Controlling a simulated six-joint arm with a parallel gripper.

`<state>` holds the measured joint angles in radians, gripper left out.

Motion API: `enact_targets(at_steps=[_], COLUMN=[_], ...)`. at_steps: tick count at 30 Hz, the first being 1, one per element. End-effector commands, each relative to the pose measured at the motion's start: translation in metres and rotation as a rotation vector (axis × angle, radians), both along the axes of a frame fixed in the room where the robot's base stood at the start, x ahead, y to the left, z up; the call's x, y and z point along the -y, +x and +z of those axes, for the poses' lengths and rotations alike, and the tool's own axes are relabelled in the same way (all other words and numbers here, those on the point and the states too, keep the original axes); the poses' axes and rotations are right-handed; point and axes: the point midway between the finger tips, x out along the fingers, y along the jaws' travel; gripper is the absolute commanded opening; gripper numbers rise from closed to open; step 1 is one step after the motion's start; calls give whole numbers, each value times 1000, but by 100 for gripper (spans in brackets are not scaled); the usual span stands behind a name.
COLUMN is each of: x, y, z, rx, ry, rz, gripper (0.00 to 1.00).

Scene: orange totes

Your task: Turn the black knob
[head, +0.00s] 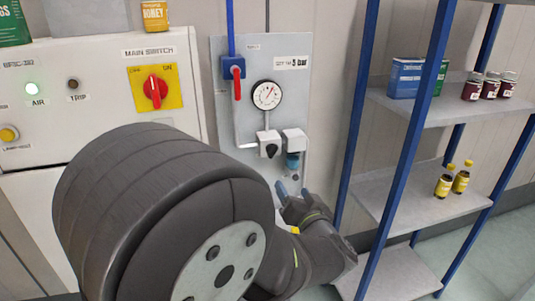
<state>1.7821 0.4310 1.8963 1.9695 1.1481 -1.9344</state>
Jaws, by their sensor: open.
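The black knob (270,150) is small and sits on the front of a white valve block, below a round pressure gauge (267,95) on a grey wall panel (222,60). My gripper (292,190) is below and a little right of the knob, apart from it in the picture. Its two blue fingertips point up with a gap between them, open, and nothing shows between them. My large dark arm link covers the lower left of the view and hides the panel's lower left part.
A teal-bowled unit (293,160) hangs right of the knob, just above my fingertips. A red lever (237,84) is up left. A red main switch (155,88) is on the cabinet at left. A blue-post shelf (405,195) with bottles and boxes stands close at right.

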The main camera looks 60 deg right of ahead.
Motion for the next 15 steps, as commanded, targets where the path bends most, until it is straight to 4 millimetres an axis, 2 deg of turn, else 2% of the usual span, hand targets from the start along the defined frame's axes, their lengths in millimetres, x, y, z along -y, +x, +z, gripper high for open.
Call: enact_targets(at_steps=[15], x=[5], y=[2], z=[4], rx=[766], ry=[750], rz=[-18], gripper=[64])
